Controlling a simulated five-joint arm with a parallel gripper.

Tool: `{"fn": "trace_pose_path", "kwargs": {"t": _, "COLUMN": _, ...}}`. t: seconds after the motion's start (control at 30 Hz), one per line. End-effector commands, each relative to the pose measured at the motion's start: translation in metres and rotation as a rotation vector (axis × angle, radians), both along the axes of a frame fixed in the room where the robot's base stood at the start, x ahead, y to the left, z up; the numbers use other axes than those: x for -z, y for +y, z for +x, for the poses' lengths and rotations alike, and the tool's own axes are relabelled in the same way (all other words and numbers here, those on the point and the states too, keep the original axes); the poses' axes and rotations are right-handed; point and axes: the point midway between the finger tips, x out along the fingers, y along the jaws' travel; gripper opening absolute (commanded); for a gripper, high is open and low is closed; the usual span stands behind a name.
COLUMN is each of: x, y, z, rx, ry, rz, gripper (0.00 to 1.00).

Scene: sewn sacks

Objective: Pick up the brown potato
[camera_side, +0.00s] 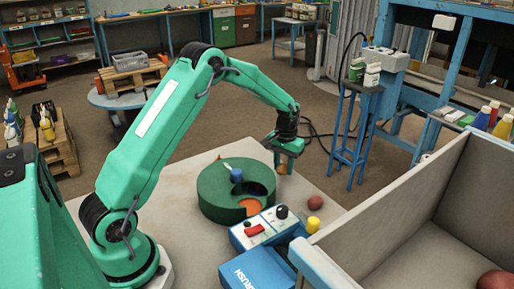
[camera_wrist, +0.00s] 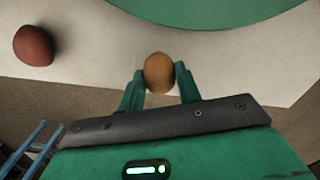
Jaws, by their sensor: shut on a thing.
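The brown potato (camera_wrist: 159,72) is between the two fingers of my gripper (camera_wrist: 160,80) in the wrist view, with a finger against each side. In the side view my gripper (camera_side: 284,158) points down beyond the green round holder, near the table's far edge. The potato (camera_side: 281,169) shows there only as a small brown patch at the fingertips. I cannot tell whether it touches the table. A dark red potato (camera_side: 314,202) lies on the table to the right; it also shows at the upper left of the wrist view (camera_wrist: 33,45).
The green round holder (camera_side: 213,197) stands close to my gripper, with blue and orange parts inside. A control box (camera_side: 264,230) with knobs and a blue box (camera_side: 255,270) are in front. A large open crate (camera_side: 385,228) is at right, with a red thing (camera_side: 496,280) inside.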

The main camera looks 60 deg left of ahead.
Motion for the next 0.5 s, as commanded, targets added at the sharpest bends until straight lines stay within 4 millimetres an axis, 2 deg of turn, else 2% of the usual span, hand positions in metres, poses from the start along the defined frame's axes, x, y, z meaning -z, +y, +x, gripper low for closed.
{"fn": "trace_pose_path", "kwargs": {"t": 0.13, "x": -0.023, "y": -0.002, "z": 0.0, "rx": 0.001, "ry": -0.003, "rz": 0.001, "gripper": 0.12}}
{"fn": "trace_pose_path", "kwargs": {"t": 0.5, "x": -0.061, "y": -0.065, "z": -0.021, "rx": 0.003, "ry": -0.002, "rz": 0.002, "gripper": 0.12}}
